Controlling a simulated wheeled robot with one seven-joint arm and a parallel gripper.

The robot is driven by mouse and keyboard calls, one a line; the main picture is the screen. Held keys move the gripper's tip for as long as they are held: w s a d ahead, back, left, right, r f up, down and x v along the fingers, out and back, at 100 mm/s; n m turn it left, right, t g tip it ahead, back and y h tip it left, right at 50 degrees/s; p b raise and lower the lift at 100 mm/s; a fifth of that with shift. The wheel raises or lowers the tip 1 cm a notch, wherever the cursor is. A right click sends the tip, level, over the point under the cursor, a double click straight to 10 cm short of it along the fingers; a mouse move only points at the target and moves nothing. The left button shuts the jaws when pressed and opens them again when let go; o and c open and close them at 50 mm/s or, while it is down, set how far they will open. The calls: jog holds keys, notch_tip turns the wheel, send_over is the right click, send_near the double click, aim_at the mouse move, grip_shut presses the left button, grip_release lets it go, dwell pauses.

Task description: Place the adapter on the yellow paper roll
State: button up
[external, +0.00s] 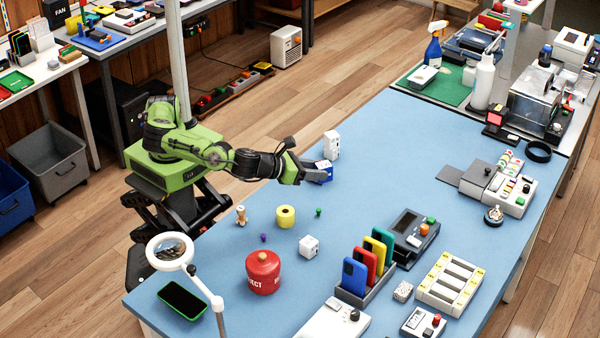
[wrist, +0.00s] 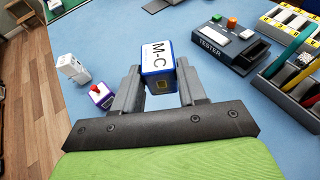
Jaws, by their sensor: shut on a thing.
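My gripper (external: 322,174) is out over the right side of the robot, above the blue table. In the wrist view its two fingers (wrist: 157,80) are shut on a blue box with a white top marked M-C (wrist: 157,58), which looks like the adapter. A small yellow port shows on its near side. In the external view the box is partly hidden by the fingers. The yellow paper roll (external: 286,216) stands on the table, left of and nearer the camera than my gripper, apart from it. The roll is not in the wrist view.
Near the roll are a wooden figure (external: 241,215), a small green piece (external: 318,212), a white cube (external: 308,246) and a red canister (external: 263,272). The tester (external: 410,230) stands to the right.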

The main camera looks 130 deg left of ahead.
aim_at(285, 214)
jog(key=s+d+m+t+h, duration=0.2)
jog(key=s+d+m, duration=0.1)
jog(key=s+d, duration=0.45)
jog(key=f+b, duration=0.2)
jog(key=f, duration=0.3)
jog(key=f+b, duration=0.1)
jog(key=f, duration=0.4)
jog(key=shift+s+b, duration=0.2)
jog(key=shift+b, duration=0.15)
jog(key=o, duration=1)
jog(key=shift+o, duration=0.2)
